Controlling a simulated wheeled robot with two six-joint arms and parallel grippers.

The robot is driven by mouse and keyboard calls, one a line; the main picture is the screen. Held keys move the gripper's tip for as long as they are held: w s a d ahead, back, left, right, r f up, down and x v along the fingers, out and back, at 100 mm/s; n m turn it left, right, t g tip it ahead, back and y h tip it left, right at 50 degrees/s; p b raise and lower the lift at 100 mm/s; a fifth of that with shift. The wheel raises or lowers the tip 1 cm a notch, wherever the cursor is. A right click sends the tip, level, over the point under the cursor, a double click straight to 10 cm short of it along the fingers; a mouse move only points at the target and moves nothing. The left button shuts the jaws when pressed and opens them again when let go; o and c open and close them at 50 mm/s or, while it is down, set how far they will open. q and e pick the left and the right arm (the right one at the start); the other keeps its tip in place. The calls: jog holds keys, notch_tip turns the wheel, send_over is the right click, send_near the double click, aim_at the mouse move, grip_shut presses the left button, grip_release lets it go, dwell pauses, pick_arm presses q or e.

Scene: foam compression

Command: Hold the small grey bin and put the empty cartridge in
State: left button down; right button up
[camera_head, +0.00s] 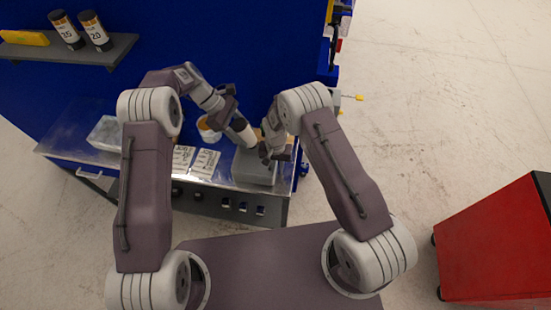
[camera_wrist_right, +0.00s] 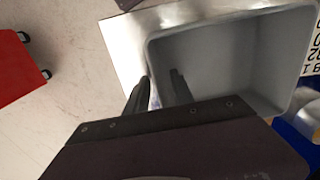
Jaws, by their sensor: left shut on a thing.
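The small grey bin (camera_head: 254,172) stands at the right end of the metal bench. In the right wrist view the grey bin (camera_wrist_right: 225,65) looks empty in the part I can see. My left gripper (camera_head: 232,112) is shut on the cartridge (camera_head: 241,131), a pale tube held tilted above and beside the bin's back left. My right gripper (camera_head: 277,153) is at the bin's right side. In its wrist view the fingers (camera_wrist_right: 157,90) stand apart on either side of the bin wall, one inside and one outside, with gaps showing.
Two white printed sheets (camera_head: 194,161) lie left of the bin, with an orange and white round container (camera_head: 208,128) behind them. A clear box (camera_head: 106,133) is at the bench's left. A shelf (camera_head: 80,50) holds two dark labelled cartridges (camera_head: 82,31). A red cabinet (camera_head: 500,245) stands right.

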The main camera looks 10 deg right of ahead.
jog(key=shift+f, duration=0.45)
grip_shut()
dwell(1.1)
